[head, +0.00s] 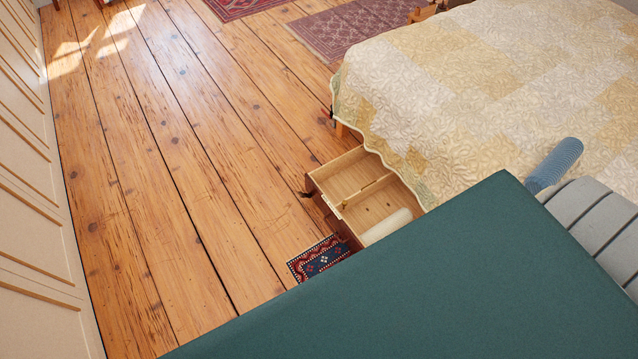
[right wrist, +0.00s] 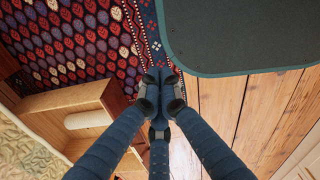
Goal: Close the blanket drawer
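The blanket drawer (head: 352,187) is a wooden box with a reddish-brown front. It stands pulled out from under the bed, open at the top. A pale rolled blanket (head: 386,226) lies inside, partly hidden by a dark green shape in front. In the right wrist view the drawer (right wrist: 65,100) is at the left, with the pale roll (right wrist: 88,120) in it. My right gripper (right wrist: 161,80) has its dark fingertips together, with nothing seen between them. It is just outside the drawer front; contact cannot be told. My left gripper is not in view.
The bed (head: 490,75) has a yellow and cream quilt. A small patterned rug (head: 318,257) lies by the drawer front; a patterned rug (right wrist: 70,40) also shows in the right wrist view. The plank floor (head: 170,150) is clear up to the panelled wall (head: 30,190).

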